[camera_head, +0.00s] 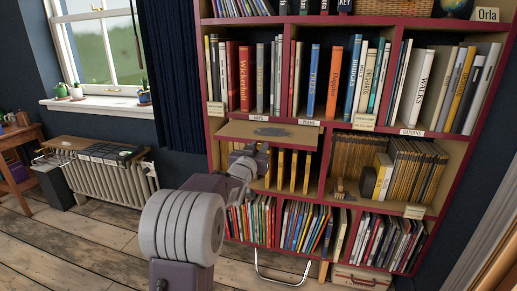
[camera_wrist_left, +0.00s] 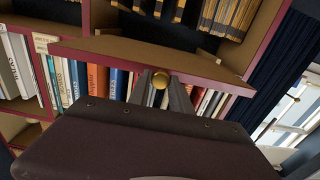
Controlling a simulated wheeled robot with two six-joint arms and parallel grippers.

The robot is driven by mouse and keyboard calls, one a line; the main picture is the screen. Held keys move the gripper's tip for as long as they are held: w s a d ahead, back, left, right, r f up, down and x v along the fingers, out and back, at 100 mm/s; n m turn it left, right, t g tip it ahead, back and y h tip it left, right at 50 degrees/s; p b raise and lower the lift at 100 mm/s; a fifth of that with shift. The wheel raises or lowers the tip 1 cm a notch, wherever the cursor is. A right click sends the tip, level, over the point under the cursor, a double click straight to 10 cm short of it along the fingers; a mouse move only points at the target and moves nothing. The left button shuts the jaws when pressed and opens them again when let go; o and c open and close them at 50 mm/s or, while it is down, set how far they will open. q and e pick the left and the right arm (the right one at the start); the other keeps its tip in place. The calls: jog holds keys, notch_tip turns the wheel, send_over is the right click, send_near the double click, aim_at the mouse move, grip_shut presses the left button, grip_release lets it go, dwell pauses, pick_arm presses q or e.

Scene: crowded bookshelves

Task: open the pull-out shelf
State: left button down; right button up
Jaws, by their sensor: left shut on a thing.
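The pull-out shelf (camera_head: 268,132) is a flat brown board with a dark red front edge. In the head view it juts out from the middle row of the bookcase, below the "Maps" and "Poems" labels. In the left wrist view the board (camera_wrist_left: 110,47) spans the upper middle, with a round brass knob (camera_wrist_left: 160,79) at its front edge. My left gripper (camera_head: 262,150) is at the front of the board. Its fingers (camera_wrist_left: 162,86) are shut on the knob, one on each side. My right gripper is in neither view.
The dark red bookcase (camera_head: 284,80) is packed with books above and below the board. A small wooden object (camera_head: 340,190) stands on the shelf to the right. A metal rail (camera_head: 280,281) shows low in front. A radiator (camera_head: 110,180) and window are at left; wooden floor (camera_head: 100,250) is open.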

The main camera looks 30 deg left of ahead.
pick_arm(q)
jog(key=shift+w, duration=0.1)
jog(key=c, duration=1.2)
grip_release()
jog(key=v, duration=0.9)
jog(key=shift+p, duration=0.4)
